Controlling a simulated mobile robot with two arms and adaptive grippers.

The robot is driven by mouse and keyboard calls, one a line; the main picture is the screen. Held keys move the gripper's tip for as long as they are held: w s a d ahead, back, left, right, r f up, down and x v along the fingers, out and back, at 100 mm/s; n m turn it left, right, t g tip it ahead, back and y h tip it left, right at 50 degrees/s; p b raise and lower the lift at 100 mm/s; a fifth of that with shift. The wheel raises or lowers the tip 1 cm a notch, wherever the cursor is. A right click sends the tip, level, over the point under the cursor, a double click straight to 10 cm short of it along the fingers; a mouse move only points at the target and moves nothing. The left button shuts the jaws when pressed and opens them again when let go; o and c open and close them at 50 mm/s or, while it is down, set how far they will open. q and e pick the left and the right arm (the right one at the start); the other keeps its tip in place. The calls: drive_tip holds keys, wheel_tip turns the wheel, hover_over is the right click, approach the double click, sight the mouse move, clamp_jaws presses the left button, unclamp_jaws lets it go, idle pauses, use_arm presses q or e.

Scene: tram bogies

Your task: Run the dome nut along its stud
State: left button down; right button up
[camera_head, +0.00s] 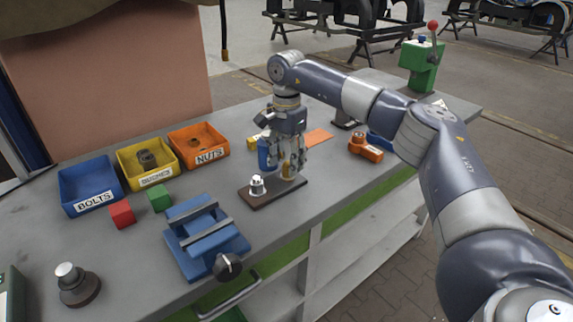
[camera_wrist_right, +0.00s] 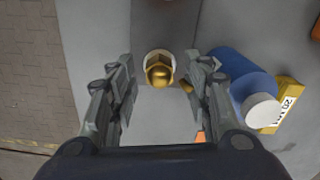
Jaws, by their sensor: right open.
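My right gripper (camera_head: 291,168) points down over the bench, open, with its fingers apart. The brass dome nut (camera_wrist_right: 159,73) shows between and slightly ahead of the open fingers (camera_wrist_right: 160,92) in the right wrist view, with a pale ring around or under it. In the head view the nut is partly hidden by the fingers, near the right end of a dark brown plate (camera_head: 272,193). How far it sits along its stud cannot be told. A silver domed piece (camera_head: 257,185) stands on the plate's left part. My left gripper is out of view.
A blue bottle (camera_wrist_right: 240,80) stands close beside the right fingers. Blue, yellow and orange bins (camera_head: 199,147) stand at the back left. A blue vise (camera_head: 206,240) sits at the front. An orange part (camera_head: 366,148) lies to the right.

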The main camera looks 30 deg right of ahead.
drive_tip(key=shift+f, duration=1.05)
drive_tip(key=c, duration=1.1)
drive_tip(key=shift+o, duration=0.2)
drive_tip(key=shift+r, duration=0.1)
